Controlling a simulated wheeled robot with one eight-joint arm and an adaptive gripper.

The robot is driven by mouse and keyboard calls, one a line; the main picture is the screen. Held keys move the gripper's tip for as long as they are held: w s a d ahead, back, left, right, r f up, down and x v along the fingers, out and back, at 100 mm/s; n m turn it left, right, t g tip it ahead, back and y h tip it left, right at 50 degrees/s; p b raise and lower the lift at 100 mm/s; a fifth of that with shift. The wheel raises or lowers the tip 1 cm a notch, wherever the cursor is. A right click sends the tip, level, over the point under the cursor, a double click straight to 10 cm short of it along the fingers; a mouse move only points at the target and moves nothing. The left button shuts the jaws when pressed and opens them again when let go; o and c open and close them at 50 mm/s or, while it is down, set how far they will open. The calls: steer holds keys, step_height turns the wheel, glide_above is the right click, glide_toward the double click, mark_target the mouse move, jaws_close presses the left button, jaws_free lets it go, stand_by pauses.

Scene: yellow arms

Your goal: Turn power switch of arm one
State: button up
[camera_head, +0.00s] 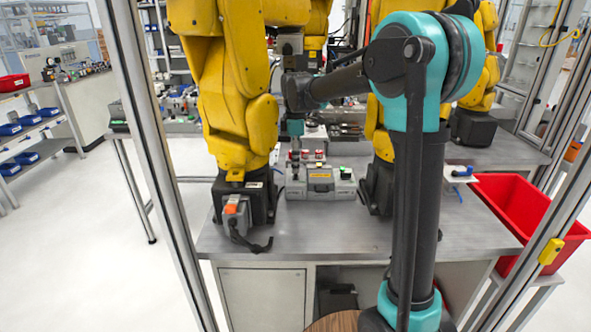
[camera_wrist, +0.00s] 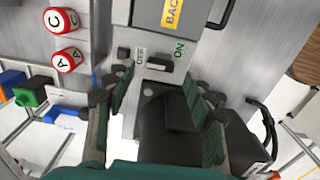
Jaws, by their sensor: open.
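A grey control box (camera_head: 320,186) with a yellow label stands on the metal table between the two yellow arms. In the wrist view, the box (camera_wrist: 190,10) shows a yellow label with the letters "BACK". Below it is a dark switch (camera_wrist: 159,64) between an "OFF" marking on the left and a green "ON" marking on the right. My gripper (camera_wrist: 158,84) is open, with its green-grey fingers on either side of the switch in the picture and nothing between them. I cannot tell whether they touch the switch. In the head view, my gripper (camera_head: 295,158) is small and hangs by the box.
Two yellow arms (camera_head: 235,80) flank the box. A red bin (camera_head: 520,215) stands at the right. The table front (camera_head: 310,235) is mostly clear. Metal frame posts (camera_head: 155,150) border the cell.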

mark_target(296, 175)
steer(key=shift+f, duration=1.65)
steer(key=c, duration=1.1)
